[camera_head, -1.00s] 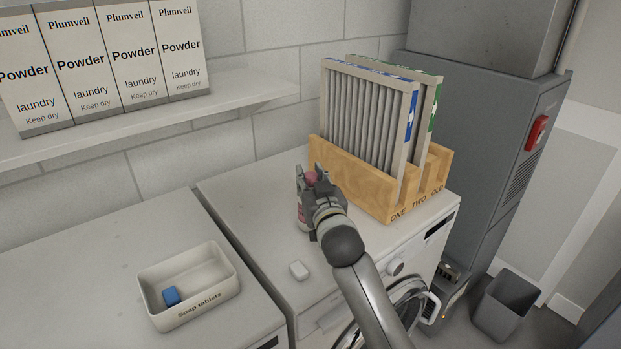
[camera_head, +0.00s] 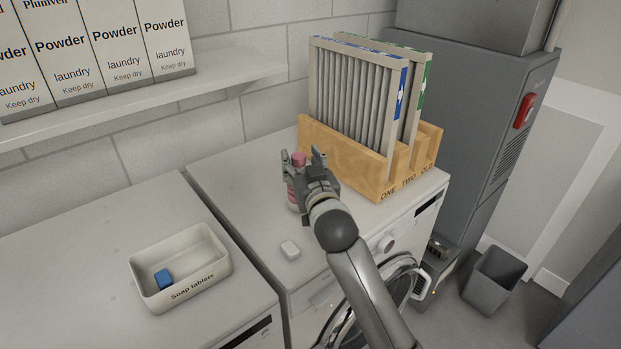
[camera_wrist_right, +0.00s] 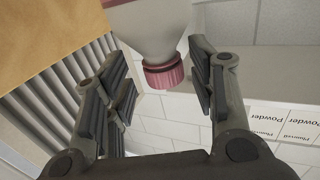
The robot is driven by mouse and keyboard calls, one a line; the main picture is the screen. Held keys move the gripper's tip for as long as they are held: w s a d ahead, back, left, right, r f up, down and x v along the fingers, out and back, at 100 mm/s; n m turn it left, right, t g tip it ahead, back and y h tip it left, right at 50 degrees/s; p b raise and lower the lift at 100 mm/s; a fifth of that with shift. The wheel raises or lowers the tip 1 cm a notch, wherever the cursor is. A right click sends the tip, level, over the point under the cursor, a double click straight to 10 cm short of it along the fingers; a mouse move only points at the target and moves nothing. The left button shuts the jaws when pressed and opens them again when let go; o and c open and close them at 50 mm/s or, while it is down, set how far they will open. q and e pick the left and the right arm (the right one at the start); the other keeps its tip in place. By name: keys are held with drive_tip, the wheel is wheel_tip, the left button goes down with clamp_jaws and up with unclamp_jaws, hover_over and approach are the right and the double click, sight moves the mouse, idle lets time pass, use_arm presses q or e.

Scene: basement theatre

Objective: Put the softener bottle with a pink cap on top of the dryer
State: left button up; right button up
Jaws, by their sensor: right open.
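The softener bottle (camera_head: 293,194) with its pink cap (camera_head: 298,159) stands upright on the white front-loading machine (camera_head: 238,180) on the right; I cannot tell from any marking whether this is the dryer. My right gripper (camera_head: 302,168) is open at the bottle's upper part, with a finger on either side. In the right wrist view the pale bottle (camera_wrist_right: 150,28) and its pink cap (camera_wrist_right: 163,76) show between the spread fingers (camera_wrist_right: 160,88), with a gap at each side of the cap. The bottle's lower part is partly hidden by my gripper in the head view. My left gripper is not in view.
A wooden rack (camera_head: 345,160) with filters stands close right of the bottle. A soap tablets tray (camera_head: 212,272) sits on the left machine (camera_head: 80,260). Powder boxes (camera_head: 110,50) line the wall shelf.

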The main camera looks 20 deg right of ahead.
drive_tip(key=s, duration=1)
drive_tip(key=shift+s+a+b, duration=0.2)
drive_tip(key=shift+a+b, duration=0.05)
drive_tip(key=shift+b, duration=0.05)
